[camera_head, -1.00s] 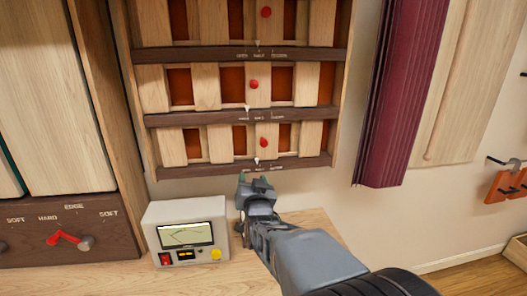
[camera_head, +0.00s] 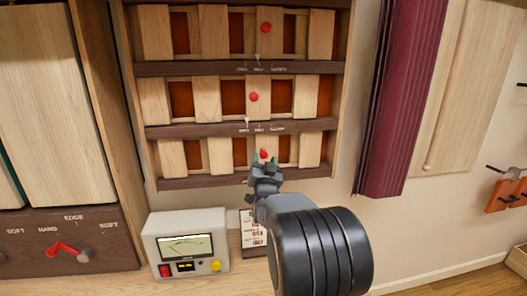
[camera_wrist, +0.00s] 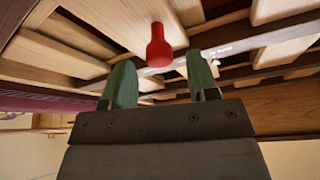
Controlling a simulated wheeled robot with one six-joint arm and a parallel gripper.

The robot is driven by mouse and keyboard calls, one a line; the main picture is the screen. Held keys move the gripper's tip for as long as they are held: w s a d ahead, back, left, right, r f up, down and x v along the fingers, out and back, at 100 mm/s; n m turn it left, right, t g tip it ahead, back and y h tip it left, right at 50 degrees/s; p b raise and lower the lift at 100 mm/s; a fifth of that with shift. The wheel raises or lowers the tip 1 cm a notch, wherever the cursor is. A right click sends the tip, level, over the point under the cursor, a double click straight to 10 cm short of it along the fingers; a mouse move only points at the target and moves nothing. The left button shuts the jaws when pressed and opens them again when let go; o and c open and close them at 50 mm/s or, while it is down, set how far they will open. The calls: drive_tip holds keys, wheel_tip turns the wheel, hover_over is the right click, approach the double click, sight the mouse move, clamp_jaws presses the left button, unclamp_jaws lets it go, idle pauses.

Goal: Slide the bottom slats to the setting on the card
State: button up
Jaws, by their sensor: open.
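The bottom row of pale wooden slats (camera_head: 240,153) runs in a dark-railed frame, with reddish-brown gaps showing between slats. Its red knob (camera_head: 264,154) sits on a slat right of the middle. My gripper (camera_head: 265,161) is open just below and in front of this knob. In the wrist view, the red knob (camera_wrist: 158,48) stands between and beyond the green fingertips (camera_wrist: 159,75), and neither finger visibly touches it. The bottom rail's setting labels are hidden behind my gripper. A white card (camera_head: 250,232) with red lettering is partly hidden by my arm.
Two similar slat rows with red knobs (camera_head: 253,97) (camera_head: 266,27) are above. A white meter box (camera_head: 186,240) stands on the wooden shelf at lower left. A maroon pleated panel (camera_head: 400,100) hangs to the right.

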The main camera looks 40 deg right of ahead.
sight(264, 158)
drive_tip(key=shift+p+x, duration=0.35)
drive_tip(key=shift+x, duration=1.4)
clamp_jaws()
